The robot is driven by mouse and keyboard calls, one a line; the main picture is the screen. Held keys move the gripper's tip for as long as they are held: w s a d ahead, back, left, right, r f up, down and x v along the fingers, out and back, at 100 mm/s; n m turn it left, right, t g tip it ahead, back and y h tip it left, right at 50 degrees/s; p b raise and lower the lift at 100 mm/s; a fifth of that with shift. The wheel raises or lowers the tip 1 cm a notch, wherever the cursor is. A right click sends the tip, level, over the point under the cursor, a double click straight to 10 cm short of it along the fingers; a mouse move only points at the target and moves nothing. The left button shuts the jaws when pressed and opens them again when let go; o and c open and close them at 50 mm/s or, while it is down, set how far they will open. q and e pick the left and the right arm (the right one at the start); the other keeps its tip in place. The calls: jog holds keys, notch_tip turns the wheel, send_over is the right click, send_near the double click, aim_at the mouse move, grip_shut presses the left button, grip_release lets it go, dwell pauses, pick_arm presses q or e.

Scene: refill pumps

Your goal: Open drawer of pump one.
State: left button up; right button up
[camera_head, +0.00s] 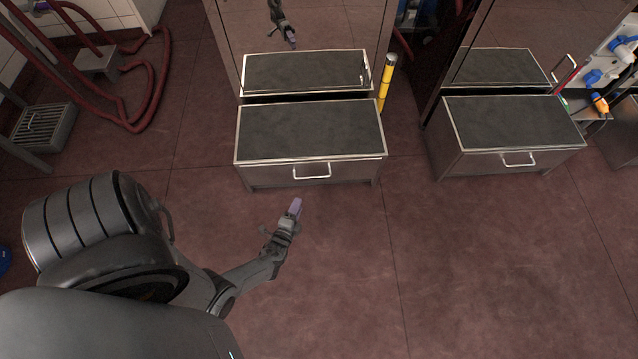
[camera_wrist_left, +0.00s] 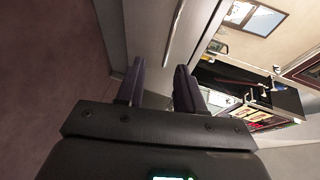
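A metal box unit with a dark top and a drawer front (camera_head: 270,175) stands on the floor before the left steel cabinet (camera_head: 300,30). Its silver bar handle (camera_head: 312,173) is on the front, which looks shut. My left gripper (camera_head: 296,207) is in front of this drawer, a little below and left of the handle in the head view, apart from it. In the left wrist view, the two purple-dark fingers of the left gripper (camera_wrist_left: 162,88) are spread with nothing between them. A pale bar (camera_wrist_left: 174,34), probably the handle, shows beyond the fingertips. My right gripper is not in view.
A second similar drawer unit (camera_head: 510,160) stands to the right, with its own handle (camera_head: 519,160). A yellow post (camera_head: 386,82) stands between the cabinets. Red hoses (camera_head: 150,95) lie on the left. The floor in front is clear.

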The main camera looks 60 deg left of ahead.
aim_at(312, 178)
pick_arm(q)
jog(key=r+b+x, duration=0.1)
jog(key=b+x, duration=0.1)
jog(key=x, duration=0.4)
jog(key=w+r+b+x, duration=0.1)
jog(key=b+x, duration=0.2)
jog(key=x, duration=0.3)
jog(key=shift+w, duration=0.2)
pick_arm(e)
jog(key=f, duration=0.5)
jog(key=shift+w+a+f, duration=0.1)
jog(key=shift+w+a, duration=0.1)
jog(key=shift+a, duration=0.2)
pick_arm(q)
jog(key=shift+d+f, duration=0.1)
jog(key=shift+d, duration=0.05)
jog(key=c, duration=0.6)
grip_shut()
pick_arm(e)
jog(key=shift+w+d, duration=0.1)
